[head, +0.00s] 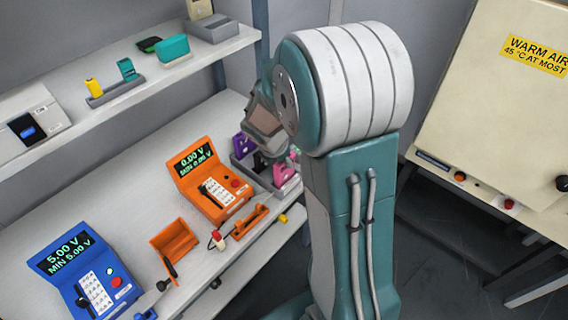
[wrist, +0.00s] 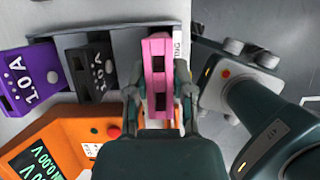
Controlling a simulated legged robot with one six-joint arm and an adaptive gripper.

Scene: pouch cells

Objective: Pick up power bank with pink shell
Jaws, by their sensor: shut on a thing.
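The pink power bank (wrist: 157,75) stands in the grey rack at its right end in the wrist view. It also shows in the head view (head: 284,173), partly hidden by my arm. My gripper (wrist: 160,92) has its two fingers on either side of the pink power bank and is shut on it. The power bank appears still within its rack slot; I cannot tell whether it is lifted at all. In the head view my gripper (head: 272,160) is mostly hidden by my arm.
A black power bank (wrist: 92,70) and a purple one labelled 1.0 A (wrist: 28,80) stand left of the pink one. An orange meter (head: 212,182) sits close in front of the rack. A blue meter (head: 85,272) is farther left. A shelf (head: 100,112) hangs above.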

